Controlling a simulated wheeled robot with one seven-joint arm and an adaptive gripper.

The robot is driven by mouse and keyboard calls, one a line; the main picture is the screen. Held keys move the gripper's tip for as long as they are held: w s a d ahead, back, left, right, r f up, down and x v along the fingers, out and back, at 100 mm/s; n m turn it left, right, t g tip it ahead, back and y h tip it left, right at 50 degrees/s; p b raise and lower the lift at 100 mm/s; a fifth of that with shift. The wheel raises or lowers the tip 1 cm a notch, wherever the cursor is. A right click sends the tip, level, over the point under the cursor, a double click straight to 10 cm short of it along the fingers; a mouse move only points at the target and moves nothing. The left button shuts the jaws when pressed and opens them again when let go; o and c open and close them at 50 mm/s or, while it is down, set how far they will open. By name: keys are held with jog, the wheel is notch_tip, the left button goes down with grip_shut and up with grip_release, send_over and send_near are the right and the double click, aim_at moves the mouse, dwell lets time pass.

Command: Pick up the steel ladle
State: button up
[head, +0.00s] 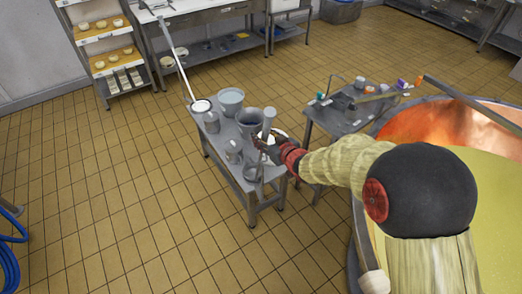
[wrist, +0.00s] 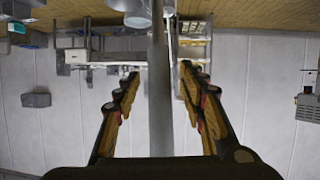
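In the head view, my gripper (head: 264,144) is over the near end of a grey steel table. A grey upright piece (head: 269,119) shows just above it. What seems to be the steel ladle's dark bowl (head: 253,172) shows just below it, partly hidden by my gripper. In the wrist view, my gripper (wrist: 158,82) is open. A grey steel shaft, apparently the ladle's handle (wrist: 159,110), runs between its two fingers, with a gap on both sides. I cannot tell how far it lies from the fingertips in depth.
The steel table (head: 228,168) also holds a pale bucket (head: 230,100), a grey bucket (head: 248,124), small jugs (head: 233,150) and a long-handled white disc (head: 201,106). A second table (head: 335,122) with small items stands behind. A copper vat (head: 430,122) is at right.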

aim_at(265, 115)
jog(key=shift+c, duration=1.3)
jog(key=c, duration=0.7)
grip_shut()
jog(key=shift+r, duration=0.1)
notch_tip(265, 115, up, 10)
jog(key=p, duration=0.2)
jog(key=shift+p, duration=0.3)
notch_tip(265, 115, up, 7)
jog(key=p, duration=0.6)
